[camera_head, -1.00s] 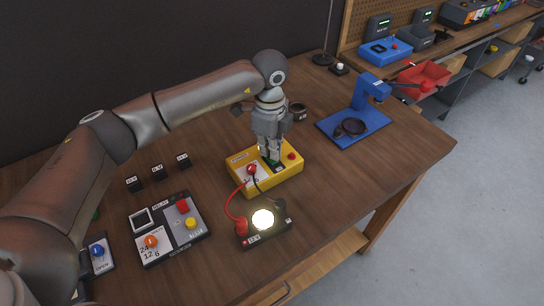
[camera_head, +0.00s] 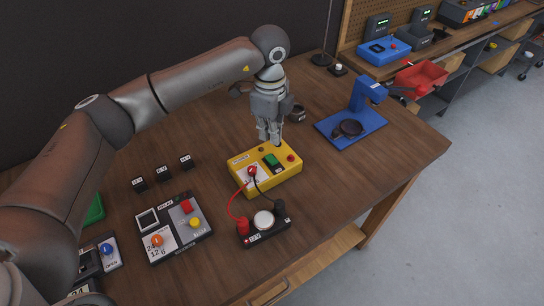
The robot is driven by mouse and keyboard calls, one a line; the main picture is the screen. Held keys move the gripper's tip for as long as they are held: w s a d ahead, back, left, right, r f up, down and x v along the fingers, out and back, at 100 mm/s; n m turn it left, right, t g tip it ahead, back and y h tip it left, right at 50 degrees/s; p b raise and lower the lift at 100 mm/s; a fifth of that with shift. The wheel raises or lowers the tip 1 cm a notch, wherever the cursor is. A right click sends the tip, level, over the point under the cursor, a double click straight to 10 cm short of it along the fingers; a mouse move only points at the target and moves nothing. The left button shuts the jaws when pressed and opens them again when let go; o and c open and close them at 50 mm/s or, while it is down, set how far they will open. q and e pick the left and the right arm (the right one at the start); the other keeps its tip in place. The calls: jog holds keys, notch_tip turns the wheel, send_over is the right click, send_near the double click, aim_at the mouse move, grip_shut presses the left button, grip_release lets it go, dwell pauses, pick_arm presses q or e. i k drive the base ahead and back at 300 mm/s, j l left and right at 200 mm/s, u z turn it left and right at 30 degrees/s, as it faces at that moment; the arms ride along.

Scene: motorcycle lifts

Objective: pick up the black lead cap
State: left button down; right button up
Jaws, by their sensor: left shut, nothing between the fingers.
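The black lead cap (camera_head: 280,207) sits at the right end of the small black lamp unit, beside the round lamp (camera_head: 263,221). The lamp is unlit. A red lead cap (camera_head: 242,226) is at the unit's left end. A red lead and a black lead run from these caps to the yellow box (camera_head: 265,179), which has a green switch (camera_head: 271,160). My left gripper (camera_head: 270,143) is shut and empty, pointing down just above the back of the yellow box, behind and above the black cap. My right gripper is not in view.
A relay panel (camera_head: 174,230) stands left of the lamp unit, with several small black blocks behind it. A blue stand (camera_head: 355,122) with a dark ring on its base is at the right. The table's front right is clear.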

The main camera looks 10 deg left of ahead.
aim_at(279, 209)
jog(key=k, duration=1.5)
